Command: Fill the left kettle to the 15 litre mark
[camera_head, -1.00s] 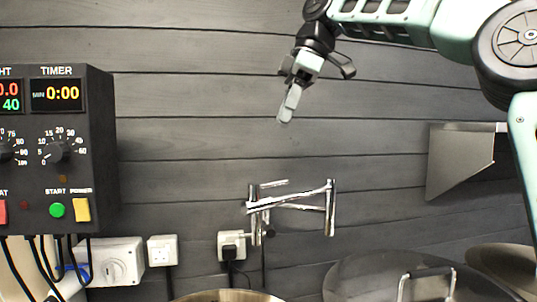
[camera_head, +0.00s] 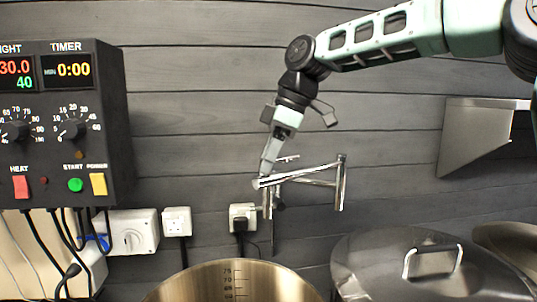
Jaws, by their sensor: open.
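The open kettle (camera_head: 185,288) stands at the bottom centre with its upper inner wall showing. A scale on that wall (camera_head: 228,283) has its top mark near 75; lower marks and the kettle's bottom are out of frame, and no water shows. A chrome jointed tap (camera_head: 325,183) is mounted on the wall above and behind the kettle. My gripper (camera_head: 265,174) points down at the tap's left end, its fingertips overlapping that end in the picture. I cannot tell if they touch it. My gripper is open and holds nothing I can see.
A lidded kettle (camera_head: 375,272) stands at the right, with another lid (camera_head: 510,245) beyond it. A black control box (camera_head: 105,135) with displays and knobs hangs at the left. Sockets (camera_head: 177,221) and cables sit below. A metal bracket (camera_head: 480,135) is at the right wall.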

